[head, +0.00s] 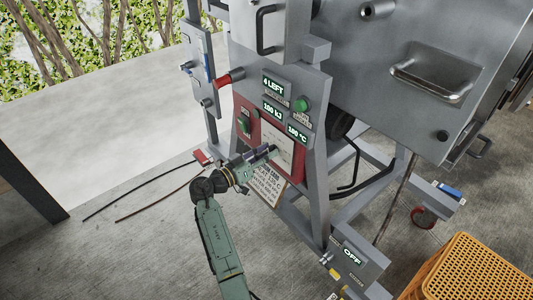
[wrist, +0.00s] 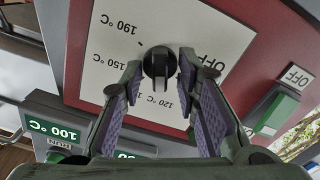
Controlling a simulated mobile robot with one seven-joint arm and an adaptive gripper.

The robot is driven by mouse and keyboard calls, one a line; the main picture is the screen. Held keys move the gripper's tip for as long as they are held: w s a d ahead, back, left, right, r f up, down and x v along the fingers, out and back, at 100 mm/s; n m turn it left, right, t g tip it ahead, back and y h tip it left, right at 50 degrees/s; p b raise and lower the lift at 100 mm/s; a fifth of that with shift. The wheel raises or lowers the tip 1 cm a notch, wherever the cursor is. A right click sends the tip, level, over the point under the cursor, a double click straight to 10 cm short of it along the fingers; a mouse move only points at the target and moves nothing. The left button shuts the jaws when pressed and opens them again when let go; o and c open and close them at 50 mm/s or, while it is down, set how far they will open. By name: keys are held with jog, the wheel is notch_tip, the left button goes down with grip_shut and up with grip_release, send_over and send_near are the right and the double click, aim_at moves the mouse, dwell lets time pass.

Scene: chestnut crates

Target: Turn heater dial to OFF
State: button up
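The heater dial is a black round knob (wrist: 158,62) with a raised grip bar, on a white scale plate (wrist: 225,35) marked OFF, 120, 150 and 190 °C. The wrist view shows the plate upside down. The knob's grip bar points down in that view, toward the 120 side; its exact setting is hard to read. My gripper (wrist: 161,66) is open, with one purple-padded fingertip on each side of the knob and small gaps visible. In the head view my gripper (head: 268,152) reaches the plate (head: 279,146) on the red panel and hides the knob.
A green rocker switch (head: 244,124) sits left of the plate; its OFF label shows in the wrist view (wrist: 298,76). Above are displays (head: 272,109) and a green button (head: 301,104). A red-handled lever (head: 230,77) projects nearby. A yellow crate (head: 470,270) stands lower right.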

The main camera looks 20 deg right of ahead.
grip_shut()
dwell(0.5)
jog(key=n+p, duration=0.6)
jog(key=n, duration=1.2)
jog(key=shift+f+p, duration=0.15)
jog(key=shift+p, duration=0.2)
dwell(0.4)
jog(key=shift+o, duration=0.7)
grip_release()
